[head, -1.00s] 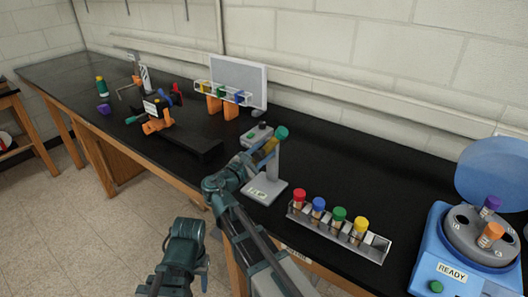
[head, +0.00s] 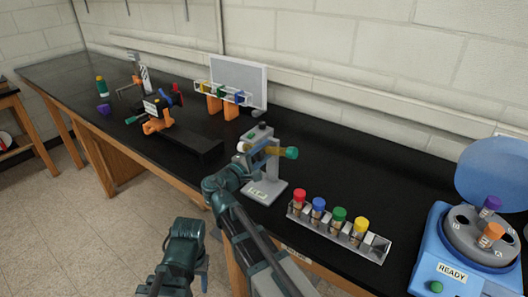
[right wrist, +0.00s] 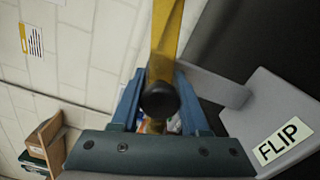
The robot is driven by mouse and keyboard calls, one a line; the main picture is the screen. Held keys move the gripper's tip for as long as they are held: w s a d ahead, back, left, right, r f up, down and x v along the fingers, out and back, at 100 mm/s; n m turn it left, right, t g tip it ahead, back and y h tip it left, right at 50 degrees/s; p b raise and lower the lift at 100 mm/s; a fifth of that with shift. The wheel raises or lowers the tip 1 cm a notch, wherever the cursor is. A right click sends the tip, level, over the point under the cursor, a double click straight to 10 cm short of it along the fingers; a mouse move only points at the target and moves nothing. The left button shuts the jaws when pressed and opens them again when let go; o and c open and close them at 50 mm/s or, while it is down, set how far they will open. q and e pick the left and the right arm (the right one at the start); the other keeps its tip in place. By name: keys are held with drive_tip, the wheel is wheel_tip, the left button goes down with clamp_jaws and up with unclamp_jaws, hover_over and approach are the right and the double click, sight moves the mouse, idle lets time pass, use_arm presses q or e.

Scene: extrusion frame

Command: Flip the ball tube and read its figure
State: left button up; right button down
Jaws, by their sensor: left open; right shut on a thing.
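The ball tube (head: 270,151) is amber with a green cap (head: 291,153). It lies about level across the post of the grey FLIP stand (head: 265,190), cap end to the right. My right gripper (head: 247,165) is shut on it at the stand. In the right wrist view the yellow tube (right wrist: 167,35) runs up from between the blue fingers, with a dark round knob (right wrist: 158,99) in front. The stand's FLIP label (right wrist: 283,142) shows at right. No figure on the tube is readable. My left gripper (head: 187,232) is open and empty, low before the bench.
A rack (head: 325,228) with red, blue, green and yellow capped tubes stands right of the stand. A blue centrifuge (head: 425,262) marked READY is at far right. A black rail fixture (head: 185,145) and a grey panel (head: 238,80) stand further left. Bench behind the rack is clear.

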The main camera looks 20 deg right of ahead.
idle(0.3)
drive_tip(key=shift+c, duration=2.2)
unclamp_jaws()
drive_tip(key=shift+s+a, duration=0.1)
drive_tip(key=shift+s, duration=0.05)
